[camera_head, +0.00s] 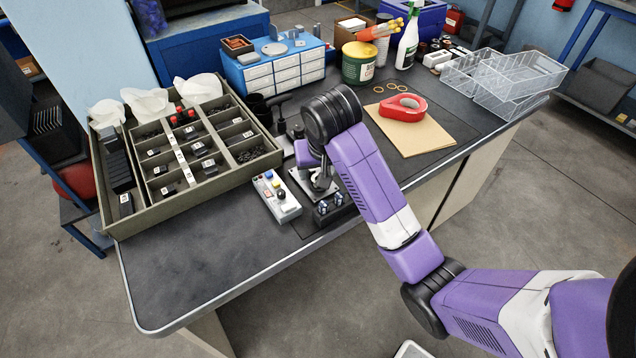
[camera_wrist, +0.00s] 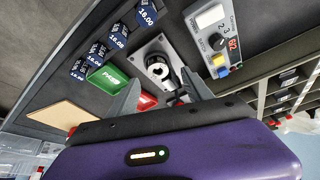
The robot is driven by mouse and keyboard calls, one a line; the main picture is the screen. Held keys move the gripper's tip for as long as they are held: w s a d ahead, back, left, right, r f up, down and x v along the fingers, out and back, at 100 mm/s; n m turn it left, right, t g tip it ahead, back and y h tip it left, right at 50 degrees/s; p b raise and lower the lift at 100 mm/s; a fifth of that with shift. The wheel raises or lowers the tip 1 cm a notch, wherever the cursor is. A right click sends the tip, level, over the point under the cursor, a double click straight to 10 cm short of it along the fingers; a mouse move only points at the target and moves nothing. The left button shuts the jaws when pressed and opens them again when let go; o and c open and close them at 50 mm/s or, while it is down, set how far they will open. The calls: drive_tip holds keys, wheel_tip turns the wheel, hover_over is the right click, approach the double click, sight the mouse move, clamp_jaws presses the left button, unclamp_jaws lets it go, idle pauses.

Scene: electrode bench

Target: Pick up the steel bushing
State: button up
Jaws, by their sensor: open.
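A shiny round metal piece, apparently the steel bushing (camera_wrist: 158,68), stands on a grey metal plate (camera_wrist: 149,48) in the wrist view. My gripper (camera_wrist: 161,80) is open, with one finger on each side of the line to this piece. I cannot tell whether the fingers touch it. A dark part beside the right finger is partly hidden. In the head view my wrist hangs over the metal plate (camera_head: 298,178) near the bench's front edge, and my arm hides most of the bushing area.
A control box (camera_head: 276,196) with buttons is close left of the plate. Dark blocks with number labels (camera_wrist: 117,36) and a green PASS bin (camera_wrist: 107,77) are close by. A divided tray (camera_head: 215,150) stands left. Bench front left is clear.

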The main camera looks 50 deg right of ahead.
drive_tip(key=x, duration=0.4)
drive_tip(key=shift+s, duration=0.2)
clamp_jaws()
